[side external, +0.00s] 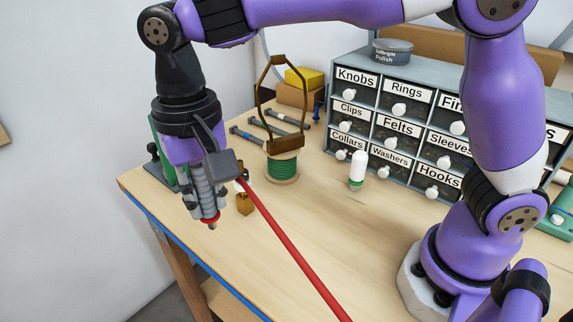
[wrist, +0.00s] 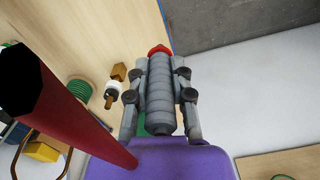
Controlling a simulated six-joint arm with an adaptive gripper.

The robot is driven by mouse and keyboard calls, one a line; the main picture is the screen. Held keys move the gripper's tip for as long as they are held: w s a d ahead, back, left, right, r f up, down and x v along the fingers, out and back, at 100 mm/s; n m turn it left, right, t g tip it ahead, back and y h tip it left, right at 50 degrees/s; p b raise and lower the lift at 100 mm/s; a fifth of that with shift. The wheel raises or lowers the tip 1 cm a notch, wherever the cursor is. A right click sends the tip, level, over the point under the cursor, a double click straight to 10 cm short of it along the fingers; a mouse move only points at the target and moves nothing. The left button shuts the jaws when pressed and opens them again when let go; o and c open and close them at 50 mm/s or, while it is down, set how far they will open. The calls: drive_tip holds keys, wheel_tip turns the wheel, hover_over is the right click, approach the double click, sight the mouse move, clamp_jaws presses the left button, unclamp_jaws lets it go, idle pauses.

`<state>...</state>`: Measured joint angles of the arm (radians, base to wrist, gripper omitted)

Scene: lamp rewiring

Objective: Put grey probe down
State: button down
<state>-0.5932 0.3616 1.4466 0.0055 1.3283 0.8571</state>
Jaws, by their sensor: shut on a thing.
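The grey probe (side external: 202,188) is a ribbed grey cylinder with a red ring and a small tip at its lower end. My gripper (side external: 205,205) is shut around it near the table's left front edge. The probe points down, slightly tilted; I cannot tell whether its tip touches the table. In the wrist view my gripper (wrist: 160,85) has a finger on each side of the probe (wrist: 160,100), with the red end showing beyond them. The fingers hide part of its sides.
A green spool (side external: 283,169), a white-and-green bottle (side external: 357,172) and a labelled drawer cabinet (side external: 410,120) stand farther back. A long red rod (side external: 295,248) slants across the front. The middle tabletop is mostly clear.

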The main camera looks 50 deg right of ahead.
drive_tip(key=shift+w+d+f, duration=1.8)
drive_tip(key=shift+w+f, duration=0.2)
drive_tip(key=shift+w, duration=0.25)
drive_tip(key=shift+w+d+f, duration=1.75)
drive_tip(key=shift+w+f, duration=0.2)
drive_tip(key=shift+w, duration=0.35)
drive_tip(key=shift+w+d+f, duration=1.8)
drive_tip(key=shift+w+f, duration=0.2)
drive_tip(key=shift+w, duration=0.25)
drive_tip(key=c, duration=0.8)
unclamp_jaws()
drive_tip(key=shift+f, duration=0.15)
drive_tip(key=shift+o, duration=0.2)
